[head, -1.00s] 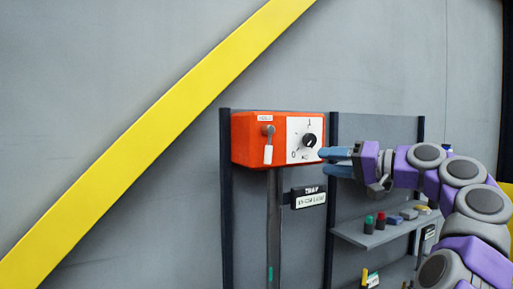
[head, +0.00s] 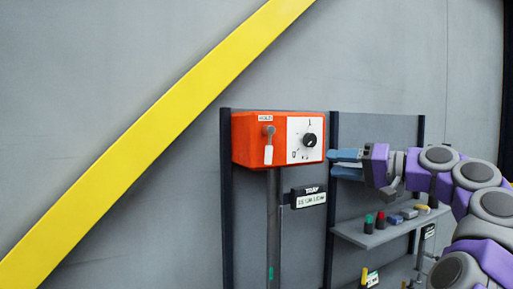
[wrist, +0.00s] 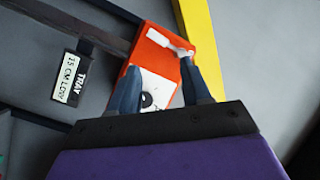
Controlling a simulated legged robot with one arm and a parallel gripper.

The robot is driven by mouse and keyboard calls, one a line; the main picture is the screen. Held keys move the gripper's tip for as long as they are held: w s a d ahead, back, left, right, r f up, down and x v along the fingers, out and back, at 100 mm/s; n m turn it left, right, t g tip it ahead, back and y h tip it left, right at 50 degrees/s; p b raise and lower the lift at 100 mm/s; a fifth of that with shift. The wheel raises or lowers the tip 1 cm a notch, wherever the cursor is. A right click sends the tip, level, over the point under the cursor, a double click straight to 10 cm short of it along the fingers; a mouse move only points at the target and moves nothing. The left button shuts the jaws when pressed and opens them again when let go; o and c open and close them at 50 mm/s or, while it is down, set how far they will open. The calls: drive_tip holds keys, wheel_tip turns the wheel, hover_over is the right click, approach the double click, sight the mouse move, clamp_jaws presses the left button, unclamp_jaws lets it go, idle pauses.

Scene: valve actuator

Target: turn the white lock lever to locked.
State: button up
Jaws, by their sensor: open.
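The orange valve actuator box (head: 250,140) is mounted on dark posts against the grey wall. Its white lock lever (head: 268,153) hangs down from a grey pivot on the left part of the front. In the wrist view the lever (wrist: 170,40) shows near the top of the tilted box (wrist: 150,62). A black knob (head: 309,140) sits on a white dial plate to its right; in the wrist view it is partly hidden by a finger. My gripper (head: 346,164) is open and empty, just right of the box, its blue fingers pointing left. It appears apart from the lever.
A grey shelf (head: 390,232) with several small coloured items lies below my arm. A sign reading TRAY (head: 310,197) stands out below the box. A yellow diagonal beam (head: 150,137) crosses the wall at left. The space in front of the box looks clear.

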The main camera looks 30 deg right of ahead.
drive_tip(key=p+v, duration=0.6)
drive_tip(key=v, duration=1)
drive_tip(key=shift+d, duration=0.2)
